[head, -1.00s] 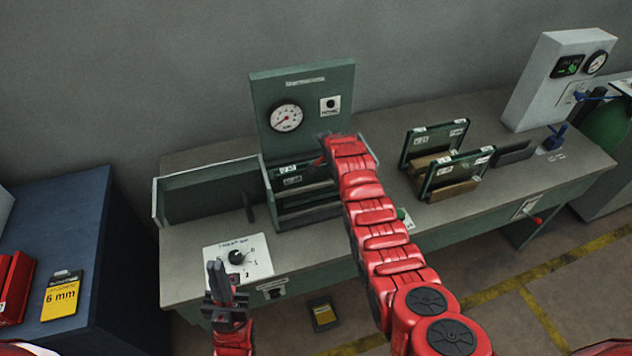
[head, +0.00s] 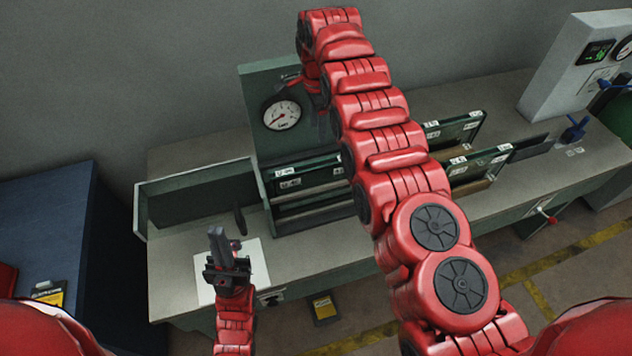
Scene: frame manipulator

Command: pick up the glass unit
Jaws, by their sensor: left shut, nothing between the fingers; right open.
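Dark green framed glass panels with white labels stand in a slotted rack (head: 315,220) at the bench's middle; the front labelled panel (head: 290,182) shows best. More labelled panels (head: 478,165) stand in wooden supports to the right, partly hidden behind my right arm. Which of them is the glass unit I cannot tell. My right gripper (head: 308,100) is open, raised above the rack in front of the gauge panel, with nothing seen in it; my arm partly hides it.
The upright gauge panel (head: 255,95) rises behind the rack. A low green-walled bay (head: 190,190) lies to its left. A grey meter box (head: 570,70) stands at the bench's right end. A dark blue cabinet (head: 45,215) is at far left, with a floor gap before the bench.

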